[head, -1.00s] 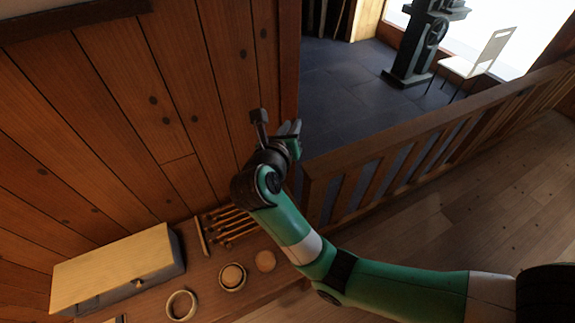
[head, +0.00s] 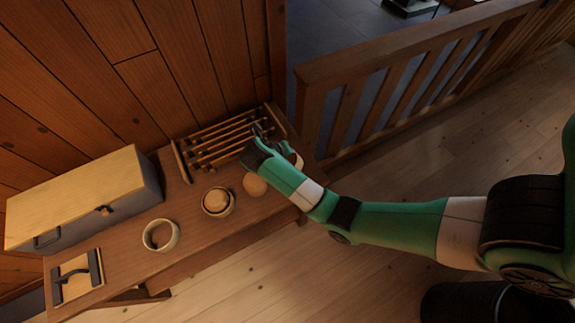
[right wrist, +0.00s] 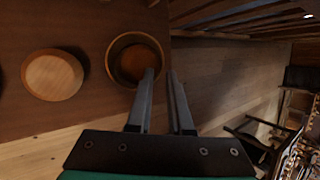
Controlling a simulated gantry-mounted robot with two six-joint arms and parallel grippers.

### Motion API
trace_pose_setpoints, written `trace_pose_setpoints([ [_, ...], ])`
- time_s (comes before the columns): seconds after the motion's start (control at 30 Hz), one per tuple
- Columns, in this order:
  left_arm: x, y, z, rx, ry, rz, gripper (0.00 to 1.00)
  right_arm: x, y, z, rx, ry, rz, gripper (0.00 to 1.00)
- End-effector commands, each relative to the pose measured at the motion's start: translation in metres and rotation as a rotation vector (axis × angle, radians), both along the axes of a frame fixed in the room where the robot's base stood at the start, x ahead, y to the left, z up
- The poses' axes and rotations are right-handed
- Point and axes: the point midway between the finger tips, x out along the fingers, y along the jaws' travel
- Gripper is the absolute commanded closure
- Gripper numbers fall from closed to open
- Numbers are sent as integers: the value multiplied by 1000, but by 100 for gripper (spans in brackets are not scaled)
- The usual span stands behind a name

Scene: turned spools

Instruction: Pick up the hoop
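A pale ring, the hoop (head: 160,235), lies flat on the wooden table in the head view, with bare table around it. My right gripper (head: 270,134) is to its upper right, by the rack and the table's far end, apart from the hoop. In the right wrist view its two fingers (right wrist: 160,72) stand apart with a gap and nothing between them. Beyond the left fingertip is a round, hollow wooden rim (right wrist: 135,60); I cannot tell whether it is the hoop or the bowl. My left gripper is not in view.
A bowl with a round piece inside (head: 217,201) and a round wooden piece (head: 255,185) stand between hoop and gripper. A slatted rack (head: 220,142), a long box (head: 85,200) and a handled board (head: 76,276) are on the table. A wooden railing (head: 400,60) stands behind.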

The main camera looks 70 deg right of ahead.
Motion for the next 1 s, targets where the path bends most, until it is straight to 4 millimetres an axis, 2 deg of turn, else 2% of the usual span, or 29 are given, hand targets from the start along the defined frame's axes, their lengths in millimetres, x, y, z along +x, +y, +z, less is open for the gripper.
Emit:
trace_pose_setpoints([
  [0.07, 0, 0, -6, 0, 0, 0, 50, -1, -6, -10, 0, 1, -1, 82],
  [0.27, 0, 0, -7, 0, 0, 0, 50, -1, -9, -13, -1, -1, 0, 82],
  [0.57, 0, 0, -32, 0, 0, 0, 50, -5, -36, -51, 1, 0, -1, 82],
  [0.8, 0, 0, -31, 0, 0, 0, 50, -5, -39, -52, 0, -1, 1, 82],
  [0.83, 0, 0, -31, 0, 0, 0, 50, -5, -39, -52, 0, -1, 1, 83],
  [0.93, 0, 0, -31, 0, 0, 0, 50, -5, -39, -52, 0, -1, 1, 100],
  [1.0, 0, 0, -31, 0, 0, 0, 50, -5, -39, -52, 0, -1, 1, 100],
])
